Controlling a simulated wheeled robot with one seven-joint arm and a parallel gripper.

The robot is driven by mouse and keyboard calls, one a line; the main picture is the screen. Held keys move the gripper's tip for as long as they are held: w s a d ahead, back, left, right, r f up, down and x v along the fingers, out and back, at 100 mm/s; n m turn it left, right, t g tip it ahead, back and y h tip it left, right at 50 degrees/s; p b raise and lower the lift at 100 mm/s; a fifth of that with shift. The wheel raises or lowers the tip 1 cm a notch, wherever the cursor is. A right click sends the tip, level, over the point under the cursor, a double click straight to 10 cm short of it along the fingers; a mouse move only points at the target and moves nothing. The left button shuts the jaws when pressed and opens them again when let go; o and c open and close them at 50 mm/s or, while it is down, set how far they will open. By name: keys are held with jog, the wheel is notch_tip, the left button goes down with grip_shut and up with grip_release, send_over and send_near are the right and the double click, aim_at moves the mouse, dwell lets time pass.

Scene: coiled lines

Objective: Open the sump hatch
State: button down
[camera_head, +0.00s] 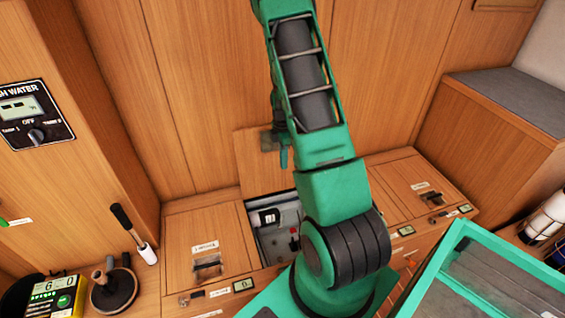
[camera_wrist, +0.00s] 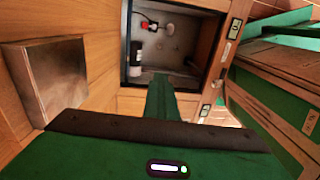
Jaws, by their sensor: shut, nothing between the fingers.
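The sump hatch lid (camera_head: 252,172) is a wooden panel standing up at the back of its opening, close to the rear wall. Its metal catch (camera_head: 268,141) shows near the top edge. The opening (camera_head: 268,240) is uncovered, with a grey well inside; it also shows in the wrist view (camera_wrist: 183,72). My gripper (camera_head: 284,158) is beside the raised lid near the catch, partly behind my arm. In the wrist view its fingers (camera_wrist: 178,82) are together and empty, pointing toward the opening. My arm hides the right part of the opening.
Shut wooden lids lie left (camera_head: 205,235) and right (camera_head: 412,185). A teal-edged tray (camera_head: 455,235) is at lower right.

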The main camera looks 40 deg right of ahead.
dwell(0.9)
jog(key=c, duration=1.8)
grip_release()
jog(key=shift+o, duration=0.2)
notch_tip(320, 180, up, 11)
jog(key=shift+w+d+f, duration=0.2)
jog(key=shift+w, duration=0.25)
